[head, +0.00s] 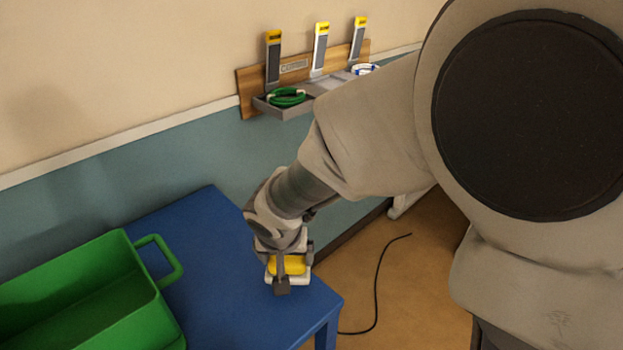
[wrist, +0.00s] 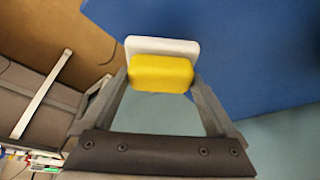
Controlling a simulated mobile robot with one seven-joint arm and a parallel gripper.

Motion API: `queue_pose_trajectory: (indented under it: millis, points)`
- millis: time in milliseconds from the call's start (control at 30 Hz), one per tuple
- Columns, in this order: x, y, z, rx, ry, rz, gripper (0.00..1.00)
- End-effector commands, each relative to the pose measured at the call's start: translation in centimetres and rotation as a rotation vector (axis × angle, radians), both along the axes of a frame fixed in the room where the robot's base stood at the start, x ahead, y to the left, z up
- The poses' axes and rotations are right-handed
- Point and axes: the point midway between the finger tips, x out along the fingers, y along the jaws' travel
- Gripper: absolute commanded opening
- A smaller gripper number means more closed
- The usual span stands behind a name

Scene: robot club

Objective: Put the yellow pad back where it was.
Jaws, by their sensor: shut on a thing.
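The yellow pad (head: 287,265) is a small rounded block with a white plate on one side. In the wrist view the yellow pad (wrist: 160,73) sits between my two fingers, with the white plate (wrist: 163,46) beyond it. My gripper (head: 289,272) is shut on it over the right end of the blue table (head: 225,275). I cannot tell whether the pad or plate touches the table. Part of the pad is hidden by a finger in the head view.
A green crate (head: 125,262) with a handle stands on the table's left. On the wall, a wooden board (head: 247,95) carries several yellow-topped grey holders and a grey tray (head: 285,111) with a green cable coil (head: 286,97). A black cable (head: 377,285) lies on the floor.

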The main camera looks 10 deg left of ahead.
Motion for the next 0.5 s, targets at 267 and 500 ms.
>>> queue_pose_trajectory:
  millis: [267,500]
  points:
    - [-0.1,0.0,-3.3,-0.001,0.001,0.002,0.49]
    - [-0.1,0.0,-3.3,0.000,0.000,0.001,0.49]
